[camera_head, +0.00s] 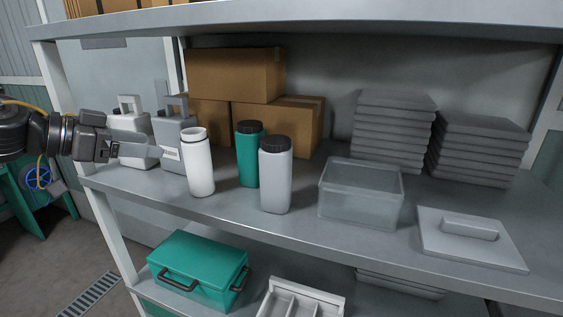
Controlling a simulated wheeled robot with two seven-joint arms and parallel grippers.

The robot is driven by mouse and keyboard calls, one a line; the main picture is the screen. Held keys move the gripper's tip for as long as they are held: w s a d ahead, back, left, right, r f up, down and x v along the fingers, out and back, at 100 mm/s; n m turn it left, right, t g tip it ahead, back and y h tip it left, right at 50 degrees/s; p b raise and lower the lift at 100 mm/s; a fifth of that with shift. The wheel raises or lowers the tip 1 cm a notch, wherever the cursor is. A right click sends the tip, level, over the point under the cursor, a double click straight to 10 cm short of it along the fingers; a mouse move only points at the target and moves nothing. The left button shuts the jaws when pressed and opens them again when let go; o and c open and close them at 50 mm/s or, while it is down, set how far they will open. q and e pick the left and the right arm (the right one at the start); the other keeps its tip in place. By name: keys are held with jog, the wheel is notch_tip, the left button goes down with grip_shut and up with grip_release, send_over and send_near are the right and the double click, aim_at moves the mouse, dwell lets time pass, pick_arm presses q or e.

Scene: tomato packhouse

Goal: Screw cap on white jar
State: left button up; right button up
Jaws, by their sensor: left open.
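The white jar (199,168) stands upright on the middle shelf, left of centre, with a thin dark band around its top. I see no thick black lid on it like those on its neighbours, and no loose cap shows. My right gripper is not in view.
A green jar (248,160) and a grey jar (275,180) with black caps stand right of the white jar. Canisters (133,150) stand behind my gripper. A clear bin (361,208), a flat lid (470,240) and cardboard boxes (235,75) share the shelf (240,215).

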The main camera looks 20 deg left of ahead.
aim_at(183, 147)
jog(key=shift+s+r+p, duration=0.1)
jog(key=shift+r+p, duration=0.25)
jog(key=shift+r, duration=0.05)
pick_arm(q)
jog(key=p+x, duration=0.2)
jog(key=x, duration=0.4)
jog(key=shift+w+d+p, duration=0.1)
jog(key=shift+w+p, duration=0.1)
jog(key=shift+p, duration=0.15)
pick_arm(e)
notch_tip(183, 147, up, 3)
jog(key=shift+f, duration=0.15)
pick_arm(q)
jog(key=shift+f, duration=0.1)
jog(key=shift+d, duration=0.1)
jog(key=shift+w, duration=0.1)
